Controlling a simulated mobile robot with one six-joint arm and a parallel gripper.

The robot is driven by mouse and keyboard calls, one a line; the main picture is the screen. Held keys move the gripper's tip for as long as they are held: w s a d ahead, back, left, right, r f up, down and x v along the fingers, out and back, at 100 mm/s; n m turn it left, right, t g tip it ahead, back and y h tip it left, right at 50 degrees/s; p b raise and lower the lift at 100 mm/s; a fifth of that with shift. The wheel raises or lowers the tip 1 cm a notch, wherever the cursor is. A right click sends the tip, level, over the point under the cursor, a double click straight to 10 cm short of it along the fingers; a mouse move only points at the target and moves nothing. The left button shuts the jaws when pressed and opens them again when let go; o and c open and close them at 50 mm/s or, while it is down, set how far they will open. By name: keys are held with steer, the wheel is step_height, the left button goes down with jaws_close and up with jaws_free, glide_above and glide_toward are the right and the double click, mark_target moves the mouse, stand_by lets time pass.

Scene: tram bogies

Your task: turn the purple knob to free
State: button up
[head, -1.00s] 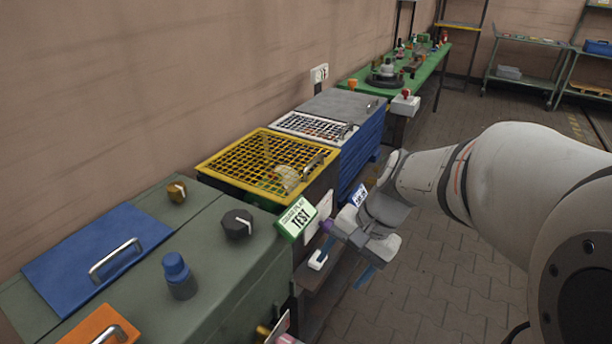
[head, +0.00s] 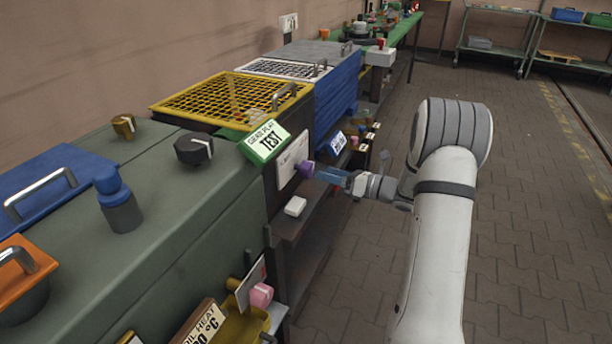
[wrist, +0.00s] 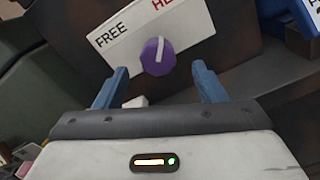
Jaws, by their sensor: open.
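The purple knob (wrist: 157,56) sits on a white plate (wrist: 150,22) in the wrist view. The plate reads FREE at the left, with a partly cut-off red word to the right. The knob's white pointer line is near upright, leaning slightly right. In the wrist view the fingers (wrist: 158,84) stand apart on either side, below the knob; contact cannot be made out.
A white block (head: 295,206) lies on a ledge below the knob. A blue and white sign (head: 338,143) is just beyond my fingers. The paved floor at right is clear.

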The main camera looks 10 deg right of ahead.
mark_target(312, 170)
steer(key=b+x, duration=0.1)
steer(key=x, duration=0.6)
steer(key=shift+c, duration=0.3)
steer(key=shift+a, duration=0.1)
steer(key=c, duration=0.9)
